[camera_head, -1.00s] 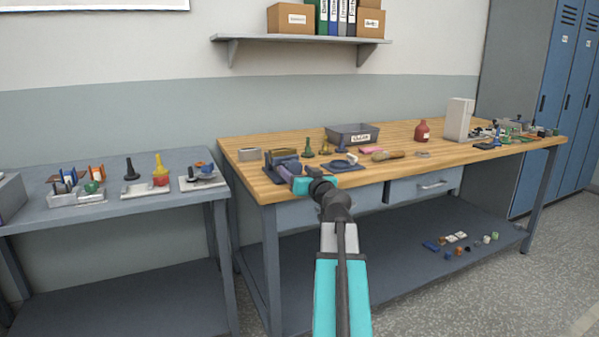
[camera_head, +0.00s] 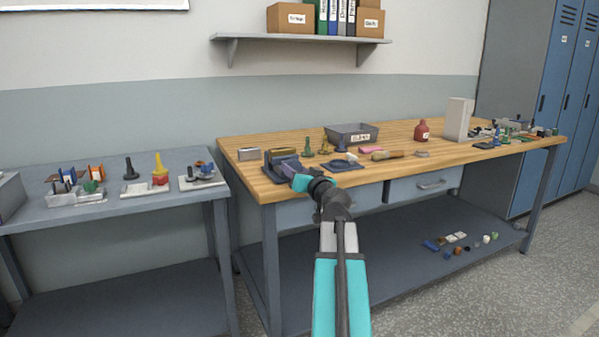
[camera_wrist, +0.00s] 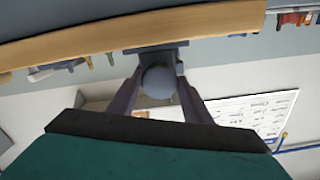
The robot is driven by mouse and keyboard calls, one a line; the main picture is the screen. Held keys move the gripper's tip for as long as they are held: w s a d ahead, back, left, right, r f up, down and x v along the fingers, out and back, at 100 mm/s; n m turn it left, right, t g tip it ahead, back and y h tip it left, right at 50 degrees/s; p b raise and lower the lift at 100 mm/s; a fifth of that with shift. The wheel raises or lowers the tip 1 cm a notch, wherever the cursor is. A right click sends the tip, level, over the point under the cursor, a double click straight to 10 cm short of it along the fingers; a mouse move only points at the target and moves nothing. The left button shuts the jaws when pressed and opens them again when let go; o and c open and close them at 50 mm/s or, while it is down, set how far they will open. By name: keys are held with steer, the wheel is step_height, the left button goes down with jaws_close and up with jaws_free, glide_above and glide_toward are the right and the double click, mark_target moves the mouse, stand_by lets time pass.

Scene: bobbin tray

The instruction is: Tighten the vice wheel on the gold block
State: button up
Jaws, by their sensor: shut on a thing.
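The vice (camera_head: 270,167) is a dark blue-grey block on the front left corner of the wooden bench. The gold block (camera_head: 285,152) shows at its top, between the jaws. The vice wheel (camera_wrist: 158,82) is a rounded grey-blue knob in the wrist view, facing the camera. My gripper (camera_wrist: 157,92) has one finger on each side of the wheel and is shut on it. In the head view my gripper (camera_head: 291,170) is at the front of the vice and hides the wheel there. Whether the jaws press on the block cannot be told.
On the bench (camera_head: 240,170), a grey tray (camera_head: 249,154), a green bottle-shaped piece (camera_head: 308,148) and a dark bin (camera_head: 352,134) stand behind the vice. A blue mat (camera_head: 345,166) with small parts lies to its right. A grey side table (camera_head: 110,215) stands at left.

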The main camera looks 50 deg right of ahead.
steer(key=shift+s+d+m, duration=0.1)
steer(key=shift+m, duration=1.2)
steer(key=o, duration=1.1)
steer(key=shift+c, duration=0.2)
